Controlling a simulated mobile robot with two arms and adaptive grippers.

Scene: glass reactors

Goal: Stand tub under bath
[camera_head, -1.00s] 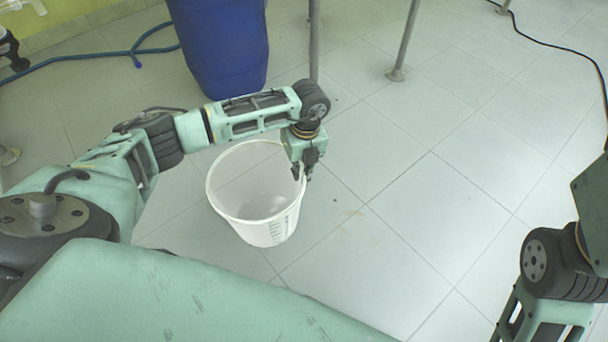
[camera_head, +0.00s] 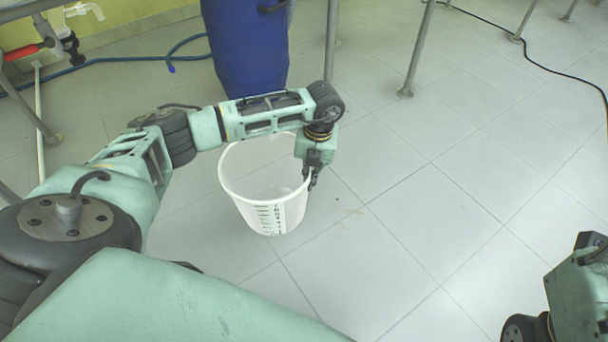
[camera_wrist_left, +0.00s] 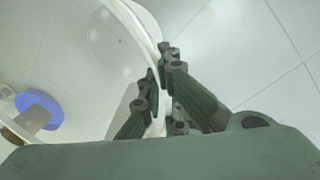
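The tub is a white bucket (camera_head: 243,201) with dark graduation marks, open side up, in the middle of the head view. My left gripper (camera_head: 313,180) is at the right side of its rim. In the left wrist view the tub's translucent wall (camera_wrist_left: 128,38) runs between the two dark fingers of this gripper (camera_wrist_left: 157,90), which are closed on it. I cannot tell whether the tub's bottom touches the floor. The bath itself is not clearly in view. Part of my right arm shows at the lower right, but its gripper is not visible.
A blue barrel (camera_head: 246,50) stands behind the tub, with a metal leg (camera_head: 331,45) beside it. A blue hose (camera_head: 110,65) lies behind. At the upper left are a red-handled valve (camera_head: 25,50), a glass tap (camera_head: 84,11) and frame legs. The tiled floor (camera_head: 430,200) to the right is clear.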

